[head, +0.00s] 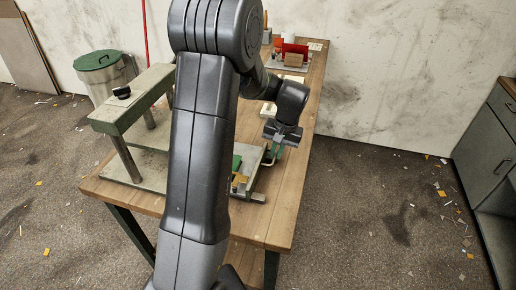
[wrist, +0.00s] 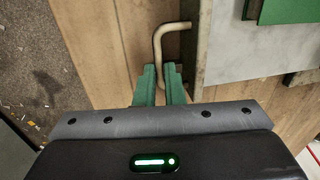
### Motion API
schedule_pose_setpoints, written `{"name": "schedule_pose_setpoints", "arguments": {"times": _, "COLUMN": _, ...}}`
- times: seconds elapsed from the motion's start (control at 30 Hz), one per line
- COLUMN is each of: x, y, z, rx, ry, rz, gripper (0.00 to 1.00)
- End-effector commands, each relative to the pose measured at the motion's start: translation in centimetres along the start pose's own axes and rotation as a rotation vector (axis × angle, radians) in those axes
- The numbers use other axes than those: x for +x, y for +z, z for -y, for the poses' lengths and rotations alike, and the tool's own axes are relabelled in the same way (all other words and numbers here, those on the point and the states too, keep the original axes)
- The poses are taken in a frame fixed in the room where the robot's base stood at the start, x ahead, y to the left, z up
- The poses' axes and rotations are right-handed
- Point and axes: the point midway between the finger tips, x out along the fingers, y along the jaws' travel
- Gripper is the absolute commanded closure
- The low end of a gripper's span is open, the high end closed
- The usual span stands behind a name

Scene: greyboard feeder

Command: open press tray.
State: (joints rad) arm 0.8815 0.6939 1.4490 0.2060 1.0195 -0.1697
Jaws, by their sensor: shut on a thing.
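The press (head: 133,108) is a grey and green frame standing on the left of the wooden bench. Its tray (head: 258,197) pokes out to the right, partly hidden behind my arm. In the wrist view the tray (wrist: 265,58) is a pale grey plate at the upper right, with a bent metal rod handle (wrist: 157,48) on its left side. My gripper (wrist: 160,85) has green fingers, one on each side of the handle's lower part, and is shut on it. In the head view my gripper (head: 272,155) is low at the bench's right side.
A green block (wrist: 290,10) lies on the tray. A green-lidded bin (head: 100,65) stands behind the press. The floor right of the bench is open, with scattered scraps. A cabinet (head: 490,150) stands at far right.

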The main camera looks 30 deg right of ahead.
Motion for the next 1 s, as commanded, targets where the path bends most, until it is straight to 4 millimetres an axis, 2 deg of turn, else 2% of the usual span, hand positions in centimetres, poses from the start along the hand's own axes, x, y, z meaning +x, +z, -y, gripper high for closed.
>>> {"name": "schedule_pose_setpoints", "arguments": {"times": 0.1, "x": -0.3, "y": -0.1, "z": -1.6, "rx": 0.002, "ry": 0.001, "rz": -0.003, "gripper": 1.00}}
{"name": "schedule_pose_setpoints", "arguments": {"times": 0.3, "x": -0.6, "y": 0.0, "z": -2.8, "rx": 0.000, "ry": 0.001, "rz": -0.003, "gripper": 1.00}}
{"name": "schedule_pose_setpoints", "arguments": {"times": 0.73, "x": -0.7, "y": -0.1, "z": -3.0, "rx": -0.001, "ry": 0.001, "rz": -0.003, "gripper": 1.00}}
{"name": "schedule_pose_setpoints", "arguments": {"times": 0.77, "x": -0.7, "y": -0.1, "z": -3.0, "rx": -0.001, "ry": 0.001, "rz": -0.003, "gripper": 0.85}}
{"name": "schedule_pose_setpoints", "arguments": {"times": 0.83, "x": -0.7, "y": -0.1, "z": -3.0, "rx": -0.001, "ry": 0.001, "rz": -0.003, "gripper": 0.72}}
{"name": "schedule_pose_setpoints", "arguments": {"times": 1.0, "x": -0.6, "y": 0.0, "z": -3.0, "rx": -0.001, "ry": 0.001, "rz": -0.002, "gripper": 0.69}}
